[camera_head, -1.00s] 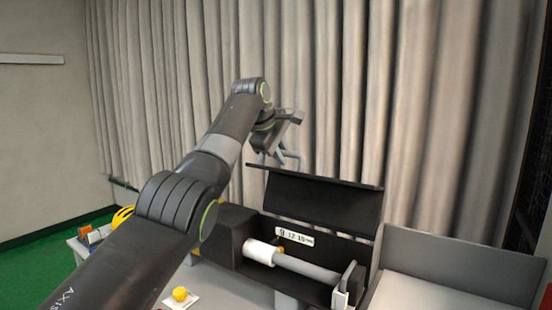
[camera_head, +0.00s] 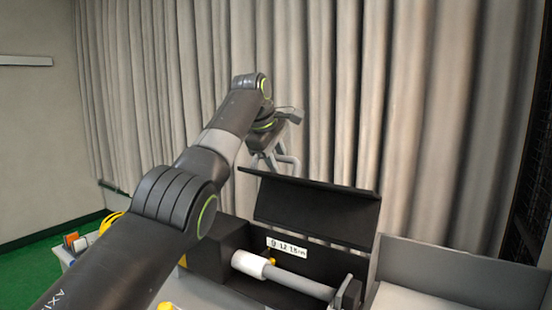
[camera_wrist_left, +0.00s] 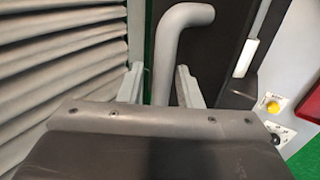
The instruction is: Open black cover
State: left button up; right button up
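The black cover (camera_head: 312,212) stands raised above its black housing in the head view, with its inside exposed. In the left wrist view its dark panel (camera_wrist_left: 212,55) is on the right, and a bent grey bar (camera_wrist_left: 184,16), seemingly its handle, reaches over from it. My left gripper (camera_head: 268,162) is just behind the cover's upper left end. In the left wrist view its two fingers (camera_wrist_left: 158,72) are apart on either side of the bar, with a gap visible on the left. Whether the right finger touches the bar is unclear. My right gripper is not in view.
Inside the housing lies a grey rod with a white cylinder (camera_head: 249,264), beside a number label (camera_head: 287,247). A grey open-topped box (camera_head: 455,272) stands at the right. Curtains (camera_head: 400,100) hang close behind. A yellow knob (camera_wrist_left: 271,106) shows on a panel in the wrist view.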

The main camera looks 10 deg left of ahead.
pick_arm(q)
jog(key=shift+f, duration=0.1)
jog(key=shift+s+a+r, duration=0.1)
jog(key=shift+s+r, duration=0.05)
jog(key=shift+r, duration=0.2)
jog(key=b+v, duration=0.2)
jog(key=v, duration=0.3)
jog(key=shift+r, duration=0.1)
jog(key=v, duration=1.1)
jog(key=shift+s+r+p, duration=0.25)
jog(key=shift+s+p, duration=0.05)
jog(key=shift+p, duration=0.15)
